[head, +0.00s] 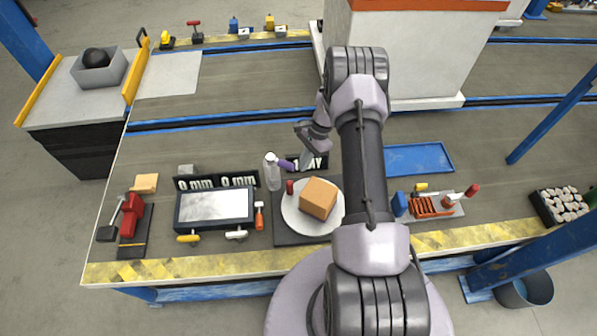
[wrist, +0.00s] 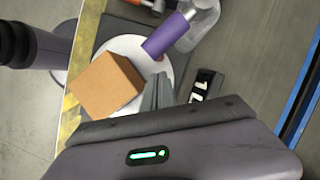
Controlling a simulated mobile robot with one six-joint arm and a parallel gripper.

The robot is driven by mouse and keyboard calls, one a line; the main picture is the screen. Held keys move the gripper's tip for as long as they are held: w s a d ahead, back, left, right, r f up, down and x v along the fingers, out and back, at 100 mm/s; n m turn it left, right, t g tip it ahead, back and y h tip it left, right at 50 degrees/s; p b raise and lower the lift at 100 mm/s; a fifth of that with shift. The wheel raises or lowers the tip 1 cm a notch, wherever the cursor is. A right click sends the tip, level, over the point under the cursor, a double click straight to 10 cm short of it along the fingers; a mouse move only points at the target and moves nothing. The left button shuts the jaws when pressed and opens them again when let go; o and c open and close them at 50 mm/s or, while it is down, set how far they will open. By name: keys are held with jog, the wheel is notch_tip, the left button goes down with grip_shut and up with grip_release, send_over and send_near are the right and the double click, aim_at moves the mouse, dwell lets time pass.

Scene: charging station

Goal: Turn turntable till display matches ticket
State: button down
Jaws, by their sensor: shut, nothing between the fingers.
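The turntable's round white plate (head: 292,222) sits on a dark base and bears a tan box (head: 318,198). The wrist view shows the plate (wrist: 128,46) and box (wrist: 106,85) too. A small red peg (head: 290,187) stands near the plate's rim. Behind the plate is a black display (head: 322,161) with white characters, partly hidden by my gripper; its full reading is unclear. My gripper (head: 305,164) is shut and empty, between display and plate. In the wrist view its fingers (wrist: 157,78) overlap the plate's edge. I cannot make out a ticket.
A clear bottle (head: 272,174) and a purple cylinder (head: 286,164) stand close left of my gripper. Right are a blue tray (head: 418,158) and an orange rack (head: 430,207).

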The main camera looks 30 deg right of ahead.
jog(key=p+v, duration=0.3)
jog(key=v, duration=0.7)
jog(key=d+b+x, duration=0.1)
jog(key=x, duration=0.4)
jog(key=d+f+b+x, duration=0.1)
jog(key=x, duration=0.4)
jog(key=d+b+x, duration=0.1)
jog(key=b+x, duration=0.1)
jog(key=x, duration=0.3)
jog(key=shift+d+f, duration=0.15)
jog(key=shift+f, duration=0.25)
jog(key=a, duration=0.2)
jog(key=shift+a+r, duration=0.3)
jog(key=shift+a, duration=0.05)
jog(key=shift+s+a, duration=0.1)
jog(key=shift+a, duration=0.45)
jog(key=shift+s+a+n+b, duration=0.1)
jog(key=shift+a+n+b, duration=0.4)
jog(key=shift+a+n, duration=0.15)
jog(key=shift+d+r, duration=0.1)
jog(key=shift+r, duration=0.05)
